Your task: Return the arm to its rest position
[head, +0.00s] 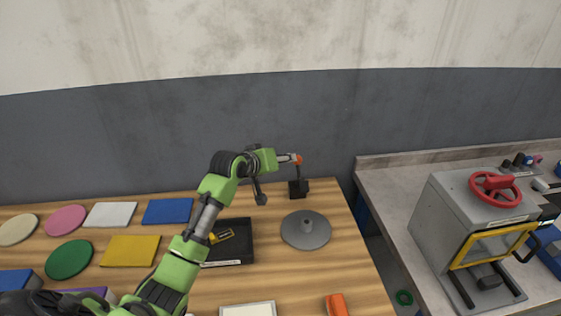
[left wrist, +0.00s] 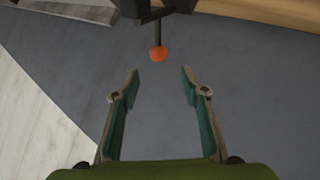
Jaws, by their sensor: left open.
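My left arm reaches in from the bottom left in the head view, over the wooden table (head: 270,287). Its gripper (head: 297,159) is at the far end of the arm, near the back edge of the table. An orange ball-shaped tip on a small black device (head: 298,188) shows right by the fingertips. In the left wrist view the gripper (left wrist: 160,82) is open, with its two fingers spread and nothing between them. The orange tip (left wrist: 158,54) sits just beyond the fingertips, apart from them. My right gripper is not in view.
A grey round turntable (head: 306,236) and a black tray (head: 238,250) with a yellow item lie on the table. Coloured discs and squares lie at the left. A grey box (head: 437,220) with a red wheel stands on the right counter. A gap separates table and counter.

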